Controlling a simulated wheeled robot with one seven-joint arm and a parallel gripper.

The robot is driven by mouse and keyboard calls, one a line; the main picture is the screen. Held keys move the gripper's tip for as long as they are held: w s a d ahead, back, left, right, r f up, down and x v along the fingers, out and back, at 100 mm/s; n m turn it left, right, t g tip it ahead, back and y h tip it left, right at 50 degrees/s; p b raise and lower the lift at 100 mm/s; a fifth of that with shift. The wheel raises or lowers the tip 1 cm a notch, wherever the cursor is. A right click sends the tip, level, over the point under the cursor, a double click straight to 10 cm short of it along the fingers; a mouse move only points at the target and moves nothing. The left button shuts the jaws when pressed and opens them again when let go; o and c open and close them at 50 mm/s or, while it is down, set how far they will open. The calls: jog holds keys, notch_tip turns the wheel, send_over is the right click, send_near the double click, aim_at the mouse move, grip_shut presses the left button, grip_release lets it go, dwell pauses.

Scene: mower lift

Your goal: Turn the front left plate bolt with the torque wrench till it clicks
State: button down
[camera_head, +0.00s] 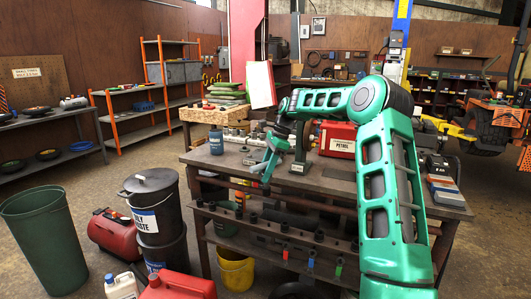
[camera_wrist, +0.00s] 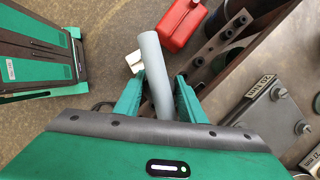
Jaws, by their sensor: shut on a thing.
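My gripper (camera_wrist: 158,95) is shut on a grey cylindrical bar (camera_wrist: 155,70), which looks like the torque wrench's handle. The bar runs up and away between the two green fingers. Its working end is not visible. A steel plate (camera_wrist: 262,112) marked "20 NM" lies at the right of the wrist view, apart from the bar. Bolts (camera_wrist: 278,93) show on it; I cannot tell which is the front left one. In the head view my gripper (camera_head: 266,178) is over the bench's front left part, and the held bar is not clear there.
A red can (camera_head: 180,287), a black bin (camera_head: 152,200) and a yellow bucket (camera_head: 236,270) stand on the floor.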

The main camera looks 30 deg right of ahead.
jog(key=s+a+f+n+g+h, duration=0.1)
jog(key=s+a+f+n+g, duration=0.1)
jog(key=s+a+f+n, duration=0.3)
jog(key=s+a+f+n+g+h, duration=0.1)
jog(key=s+a+f+n, duration=0.3)
jog(key=f+n, duration=0.5)
jog(key=s+a+f+n+g+h, duration=0.2)
jog(key=s+a+f+n, duration=0.3)
jog(key=f, duration=0.5)
jog(key=shift+s+a+f+n+g, duration=0.3)
jog(key=shift+s+n, duration=0.6)
jog(key=shift+s, duration=0.35)
jog(key=shift+r, duration=0.15)
